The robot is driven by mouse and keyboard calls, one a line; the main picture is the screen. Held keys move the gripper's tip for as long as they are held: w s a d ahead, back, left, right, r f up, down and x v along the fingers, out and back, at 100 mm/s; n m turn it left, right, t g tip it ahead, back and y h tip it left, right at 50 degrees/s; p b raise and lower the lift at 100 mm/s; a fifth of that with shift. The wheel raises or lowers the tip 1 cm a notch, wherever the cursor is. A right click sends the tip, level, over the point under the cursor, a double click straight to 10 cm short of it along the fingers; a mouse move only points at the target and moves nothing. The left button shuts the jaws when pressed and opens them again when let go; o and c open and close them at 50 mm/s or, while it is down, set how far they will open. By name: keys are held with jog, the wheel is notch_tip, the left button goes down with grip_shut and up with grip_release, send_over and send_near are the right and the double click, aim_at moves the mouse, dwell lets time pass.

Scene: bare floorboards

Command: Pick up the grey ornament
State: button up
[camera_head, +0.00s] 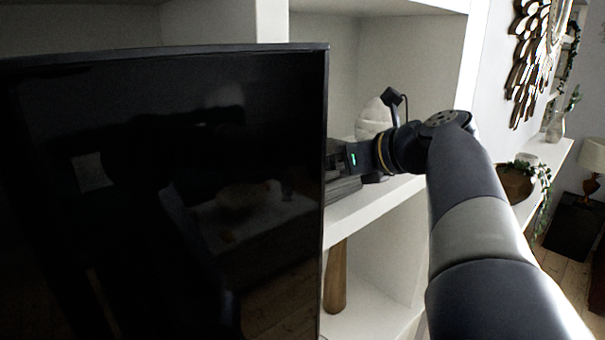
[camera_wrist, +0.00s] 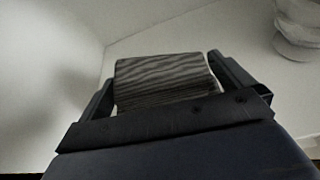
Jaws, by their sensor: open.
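A grey ornament (camera_wrist: 165,80), a block with dark wavy stripes, shows in the wrist view on a pale shelf. My gripper (camera_wrist: 162,77) is open, with one finger on each side of the block. The block's lower part is hidden behind the gripper body, and I cannot tell if the fingers touch it. In the head view my gripper (camera_head: 335,158) reaches into the shelf and its tips are hidden behind the black screen. The block cannot be made out there.
A large black screen (camera_head: 165,200) stands close on the left of the arm. A white rounded ornament (camera_head: 373,119) sits behind my wrist; a similar pale object (camera_wrist: 298,25) shows in the wrist view. Dark flat items (camera_head: 343,189) lie under the gripper. A brown vase (camera_head: 336,275) stands below.

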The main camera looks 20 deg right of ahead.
jog(key=c, duration=1)
jog(key=shift+r, duration=0.1)
